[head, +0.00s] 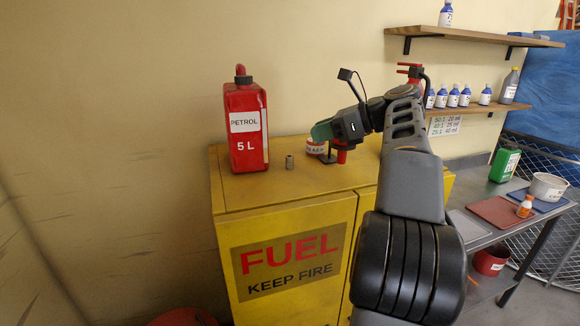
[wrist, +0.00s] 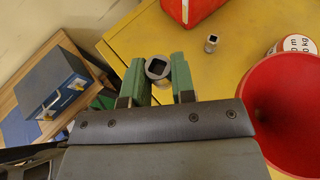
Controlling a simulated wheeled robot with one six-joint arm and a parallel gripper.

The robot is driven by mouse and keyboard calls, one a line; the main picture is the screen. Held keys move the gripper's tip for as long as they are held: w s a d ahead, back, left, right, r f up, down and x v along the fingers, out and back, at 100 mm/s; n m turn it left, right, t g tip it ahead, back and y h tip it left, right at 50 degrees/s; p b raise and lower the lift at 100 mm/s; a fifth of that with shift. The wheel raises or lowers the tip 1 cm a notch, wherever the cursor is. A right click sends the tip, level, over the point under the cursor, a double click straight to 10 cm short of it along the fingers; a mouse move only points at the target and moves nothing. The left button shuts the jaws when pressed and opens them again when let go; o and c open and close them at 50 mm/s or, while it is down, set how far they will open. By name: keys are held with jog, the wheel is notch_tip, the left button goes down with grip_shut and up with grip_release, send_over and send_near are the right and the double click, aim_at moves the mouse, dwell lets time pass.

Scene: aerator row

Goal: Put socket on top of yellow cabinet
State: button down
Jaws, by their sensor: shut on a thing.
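My gripper (head: 322,131) is above the top of the yellow cabinet (head: 240,192) in the head view, its green fingers pointing left. In the wrist view my gripper (wrist: 159,82) is shut on a grey metal socket (wrist: 158,68) with a square hole, held between the green fingers. The held socket cannot be made out in the head view. A second small grey socket (head: 289,162) stands on the cabinet top; it also shows in the wrist view (wrist: 211,43). The yellow cabinet top (wrist: 240,75) lies beneath the fingers in the wrist view.
A red petrol can (head: 246,150) stands on the cabinet at the left. A red-and-white tin (head: 315,146) stands near my gripper. A large red round open thing (wrist: 290,112) is close on the right in the wrist view. The cabinet's front left top is clear.

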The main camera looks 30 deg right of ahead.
jog(key=w+a+f, duration=0.3)
jog(key=a, duration=0.3)
jog(key=b, duration=0.1)
send_over(274, 188)
jog(key=d, duration=0.1)
jog(key=f, duration=0.2)
jog(key=s+f, duration=0.1)
jog(key=f, duration=0.1)
jog(key=shift+f, duration=0.2)
jog(key=shift+w+a+f, duration=0.35)
jog(key=shift+a+f, duration=0.1)
jog(key=shift+f, duration=0.15)
jog(key=shift+w+a+f, duration=0.1)
jog(key=shift+a+f, duration=0.1)
jog(key=shift+f, duration=1.55)
jog(key=shift+f, duration=0.2)
jog(key=c, duration=0.9)
grip_release()
jog(key=shift+c, duration=0.2)
